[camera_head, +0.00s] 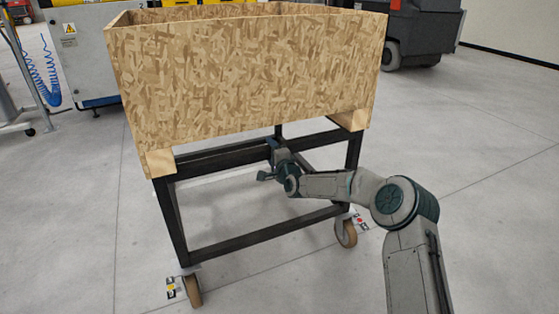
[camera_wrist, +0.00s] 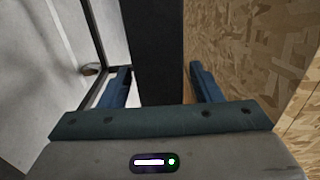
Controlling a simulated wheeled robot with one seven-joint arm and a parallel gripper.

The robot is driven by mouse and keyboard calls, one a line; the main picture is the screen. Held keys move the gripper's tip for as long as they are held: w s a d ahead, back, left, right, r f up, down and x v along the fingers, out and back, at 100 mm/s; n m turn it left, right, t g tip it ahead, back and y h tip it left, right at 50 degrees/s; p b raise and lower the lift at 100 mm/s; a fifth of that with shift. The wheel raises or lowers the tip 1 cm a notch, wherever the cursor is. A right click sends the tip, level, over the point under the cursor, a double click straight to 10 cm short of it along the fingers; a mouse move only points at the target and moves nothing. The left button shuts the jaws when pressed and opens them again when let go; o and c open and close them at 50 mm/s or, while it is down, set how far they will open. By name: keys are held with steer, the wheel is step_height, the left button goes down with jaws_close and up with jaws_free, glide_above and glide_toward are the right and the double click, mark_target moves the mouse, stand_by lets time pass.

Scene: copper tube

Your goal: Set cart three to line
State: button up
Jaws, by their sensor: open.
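The cart is a chipboard box (camera_head: 240,75) on a black metal frame (camera_head: 265,236) with castors (camera_head: 194,290). It stands upright in the middle of the head view. My gripper (camera_head: 270,168) reaches in from the right to the frame's upper bar, below the box. In the wrist view my gripper (camera_wrist: 160,70) is open, with a dark frame bar (camera_wrist: 155,40) between its two blue fingers. I cannot tell whether the fingers touch the bar. The box's chipboard side (camera_wrist: 255,50) fills the right of that view. No cart number shows.
A yellow and white machine (camera_head: 90,45) and blue coiled hose (camera_head: 50,80) stand behind left. A dark vehicle (camera_head: 425,30) stands behind right. The right floor is clear.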

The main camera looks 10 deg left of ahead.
steer(key=p+v, duration=0.3)
steer(key=v, duration=1)
steer(key=shift+d, duration=0.2)
steer(key=shift+s+r, duration=0.1)
steer(key=shift+r, duration=0.05)
steer(key=s+d+r+n+g+h+p, duration=0.45)
steer(key=s+d+r+p, duration=0.45)
steer(key=d+r+p, duration=0.3)
steer(key=s+d+r+n+g+h+p, duration=0.3)
steer(key=s+d+r+n+h+p, duration=0.2)
steer(key=s+d+r+p, duration=0.65)
steer(key=s+d+r+g+p, duration=0.2)
steer(key=s+d+r+p, duration=0.2)
steer(key=s+r, duration=0.4)
steer(key=s+d+r+g+h+p, duration=0.1)
steer(key=s+d+r+p, duration=0.3)
steer(key=s+r, duration=0.4)
steer(key=shift+s+r+g, duration=0.4)
steer(key=shift+s+g, duration=0.05)
steer(key=shift+s, duration=0.65)
